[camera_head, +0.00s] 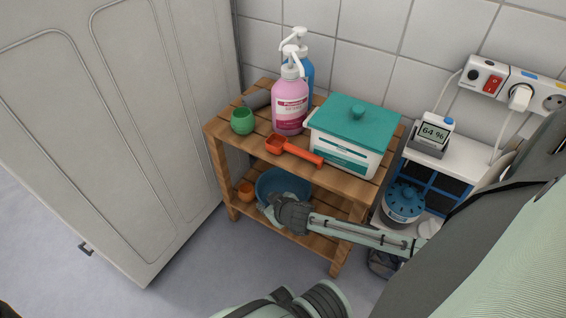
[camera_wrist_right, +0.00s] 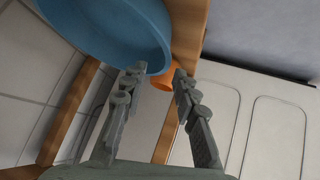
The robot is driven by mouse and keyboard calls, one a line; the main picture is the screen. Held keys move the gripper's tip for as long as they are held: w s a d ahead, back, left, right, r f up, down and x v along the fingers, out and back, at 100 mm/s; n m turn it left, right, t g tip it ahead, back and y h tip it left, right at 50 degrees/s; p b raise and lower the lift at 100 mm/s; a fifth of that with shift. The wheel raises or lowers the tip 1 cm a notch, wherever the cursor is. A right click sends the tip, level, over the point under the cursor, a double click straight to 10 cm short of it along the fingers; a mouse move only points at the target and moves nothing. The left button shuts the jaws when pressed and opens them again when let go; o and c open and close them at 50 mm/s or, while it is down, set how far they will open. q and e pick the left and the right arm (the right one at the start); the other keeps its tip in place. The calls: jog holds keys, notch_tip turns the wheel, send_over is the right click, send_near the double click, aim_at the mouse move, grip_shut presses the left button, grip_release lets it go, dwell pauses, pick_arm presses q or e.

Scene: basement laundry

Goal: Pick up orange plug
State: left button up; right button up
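The orange plug (camera_head: 246,192) is on the lower shelf of the wooden rack, at its left end, beside a blue basin (camera_head: 283,182). It also shows in the right wrist view (camera_wrist_right: 162,81), partly hidden behind the basin and a fingertip. My right gripper (camera_head: 268,211) is at the front of the lower shelf, in front of the basin and to the right of the plug. In the right wrist view its fingers (camera_wrist_right: 157,82) are apart, with the plug beyond the gap between them. Nothing is held. My left gripper is not in view.
A pale cabinet (camera_head: 120,130) stands left. Floor (camera_head: 190,270) before the rack is clear.

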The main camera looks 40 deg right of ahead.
jog(key=b+x, duration=0.2)
jog(key=x, duration=0.2)
jog(key=shift+w+a+f, duration=0.1)
jog(key=shift+w+f, duration=0.15)
grip_shut()
